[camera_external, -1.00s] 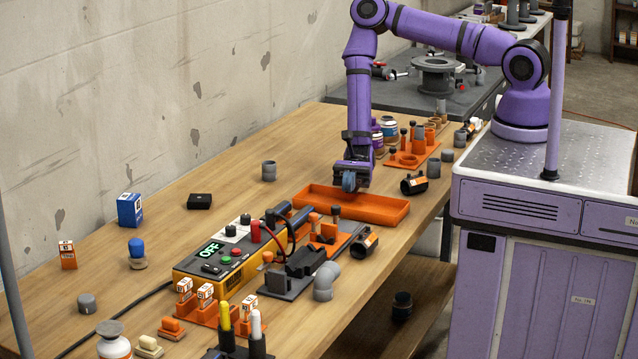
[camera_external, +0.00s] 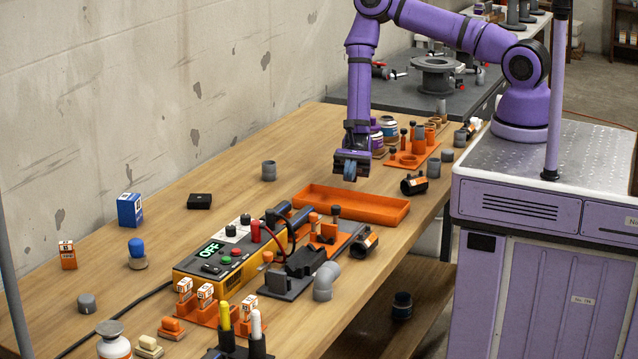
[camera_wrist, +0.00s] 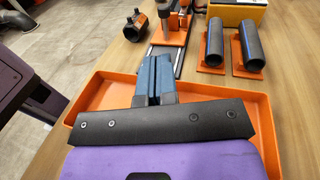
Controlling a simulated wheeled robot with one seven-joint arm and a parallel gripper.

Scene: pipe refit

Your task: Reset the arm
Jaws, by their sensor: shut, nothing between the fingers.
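My purple arm reaches over the wooden table from the right in the outside view. My gripper (camera_external: 349,172) hangs above the back end of the orange tray (camera_external: 372,213), clear of it. In the wrist view the blue fingers of my gripper (camera_wrist: 154,72) are together with nothing between them. The orange tray (camera_wrist: 262,125) lies beneath them there, and the part of it I see looks empty; my wrist hides much of it.
The yellow control box (camera_external: 218,272) reads OFF. A grey ring (camera_external: 268,170) stands alone. The table's left back part is mostly clear.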

